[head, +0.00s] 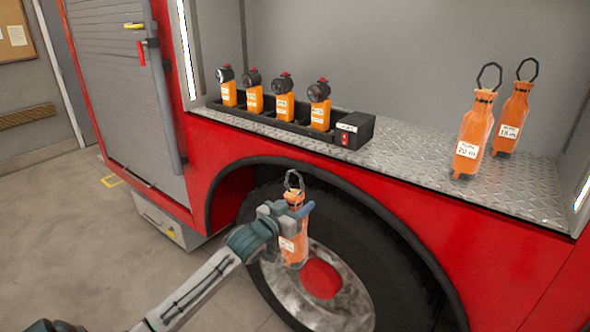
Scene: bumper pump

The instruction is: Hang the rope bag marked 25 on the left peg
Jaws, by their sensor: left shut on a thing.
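My left gripper (289,213) is shut on an orange rope bag (293,243) with a black loop at its top. The bag hangs upright in front of the truck's wheel arch, below the deck. Its white label is partly visible but too small to read. Two similar rope bags stand on the deck at the right: one marked 20 m (472,138) and, behind it, one marked 15 m (511,119). No peg shows in this view. My right gripper is out of view.
Several orange lamps stand in a black charger tray (352,131) on the left of the tread-plate deck (400,166). The deck between tray and bags is clear. The red truck side and tire (395,272) are behind the held bag. A roller shutter (112,85) is at left.

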